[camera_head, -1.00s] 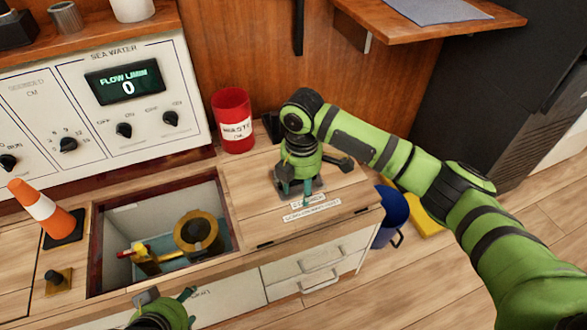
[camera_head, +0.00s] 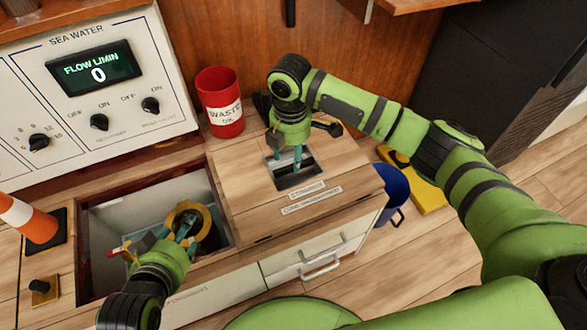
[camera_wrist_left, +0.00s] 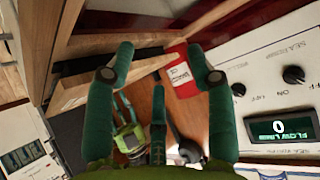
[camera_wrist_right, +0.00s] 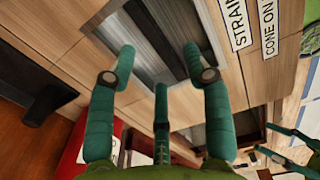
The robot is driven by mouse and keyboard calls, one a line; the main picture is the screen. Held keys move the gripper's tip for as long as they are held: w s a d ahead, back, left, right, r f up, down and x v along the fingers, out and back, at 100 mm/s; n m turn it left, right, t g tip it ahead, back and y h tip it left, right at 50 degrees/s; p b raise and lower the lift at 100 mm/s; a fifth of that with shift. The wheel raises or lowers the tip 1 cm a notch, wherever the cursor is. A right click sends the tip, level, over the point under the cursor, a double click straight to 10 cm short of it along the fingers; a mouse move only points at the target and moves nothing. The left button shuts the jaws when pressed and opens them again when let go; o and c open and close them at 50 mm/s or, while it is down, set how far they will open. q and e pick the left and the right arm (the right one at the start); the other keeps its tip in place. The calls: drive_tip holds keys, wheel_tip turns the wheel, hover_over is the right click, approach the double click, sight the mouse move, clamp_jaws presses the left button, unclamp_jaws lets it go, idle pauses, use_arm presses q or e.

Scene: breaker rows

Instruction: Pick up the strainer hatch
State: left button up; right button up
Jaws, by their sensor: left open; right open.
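The strainer hatch (camera_head: 245,190) is a wooden panel with white labels along its front and a recessed grey metal pull (camera_head: 310,173). It lies flat in the counter top. My right gripper (camera_head: 289,160) points down over the recess, open and empty. In the right wrist view its spread fingers (camera_wrist_right: 160,62) frame the recess (camera_wrist_right: 150,20); contact with it cannot be told. My left gripper (camera_head: 178,232) is over the open compartment left of the hatch, open, near a yellow ring (camera_head: 203,215). Its spread fingers (camera_wrist_left: 160,62) also show in the left wrist view.
The open compartment (camera_head: 100,215) has a wooden rim. A red waste can (camera_head: 220,100) stands behind the hatch. An orange and white cone (camera_head: 30,218) stands at left. The sea water panel (camera_head: 100,75) rises behind. A blue bucket (camera_head: 392,190) is on the floor at right.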

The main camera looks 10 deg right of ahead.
drive_tip(key=f, duration=0.1)
drive_tip(key=f+b, duration=0.1)
drive_tip(key=f, duration=0.2)
drive_tip(key=shift+d+f+b, duration=0.2)
drive_tip(key=shift+d+b, duration=0.05)
drive_tip(key=shift+b, duration=0.15)
drive_tip(key=shift+f, duration=0.1)
clamp_jaws()
use_arm(q)
drive_tip(key=w+d+r+m+t+h, duration=0.1)
drive_tip(key=w+d+r+t+h, duration=0.2)
drive_tip(key=r+t, duration=0.4)
wheel_tip(320, 180, up, 4)
drive_tip(key=shift+w+d+r, duration=0.1)
drive_tip(key=shift+w+d, duration=0.6)
drive_tip(key=shift+w, duration=0.1)
use_arm(e)
drive_tip(key=shift+w, duration=0.1)
